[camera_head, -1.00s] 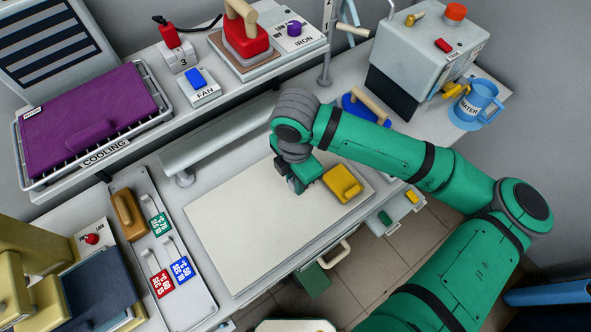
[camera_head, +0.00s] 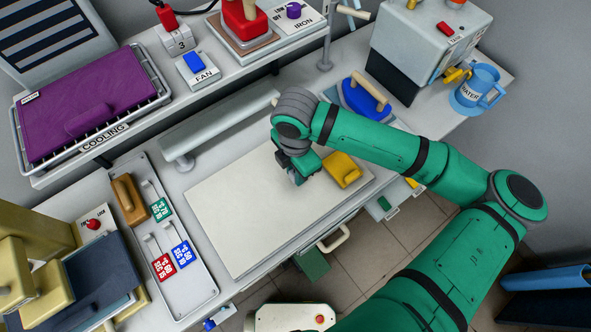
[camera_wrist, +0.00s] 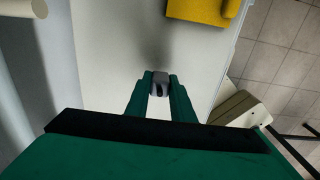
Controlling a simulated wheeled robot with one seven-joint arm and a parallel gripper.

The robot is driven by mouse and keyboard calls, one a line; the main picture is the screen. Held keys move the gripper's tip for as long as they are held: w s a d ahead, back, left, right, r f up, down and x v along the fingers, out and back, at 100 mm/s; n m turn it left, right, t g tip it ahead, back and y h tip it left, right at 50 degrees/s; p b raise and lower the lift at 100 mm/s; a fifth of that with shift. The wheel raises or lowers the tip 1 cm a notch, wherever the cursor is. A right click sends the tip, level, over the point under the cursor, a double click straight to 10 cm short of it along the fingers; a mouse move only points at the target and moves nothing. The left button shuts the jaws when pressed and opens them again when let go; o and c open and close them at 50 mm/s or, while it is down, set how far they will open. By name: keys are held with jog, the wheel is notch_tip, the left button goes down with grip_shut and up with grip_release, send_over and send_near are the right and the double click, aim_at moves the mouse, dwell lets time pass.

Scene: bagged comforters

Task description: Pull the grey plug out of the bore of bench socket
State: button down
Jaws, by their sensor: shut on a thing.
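My gripper (camera_wrist: 160,88) is shut on a small grey piece, the grey plug (camera_wrist: 160,80), which shows between the fingertips in the wrist view. In the head view my gripper (camera_head: 299,178) is over the right part of the pale board, just left of a yellow block (camera_head: 343,168). The plug is hidden there by the gripper and wrist. I cannot make out the bench socket or its bore in either view, nor tell how far the plug is from the board.
The pale board (camera_head: 240,215) is mostly clear. The yellow block also shows in the wrist view (camera_wrist: 200,10). A blue iron (camera_head: 365,100) is behind my arm. A tray (camera_head: 190,290) with tagged pieces lies left. A blue water jug (camera_head: 482,88) stands right.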

jog(key=shift+f, duration=0.6)
dwell(0.4)
jog(key=c, duration=1.5)
grip_release()
jog(key=shift+o, duration=0.8)
jog(key=o, duration=0.5)
jog(key=shift+r, duration=3.5)
jog(key=shift+r, duration=0.1)
notch_tip(320, 180, up, 11)
jog(key=shift+f, duration=0.2)
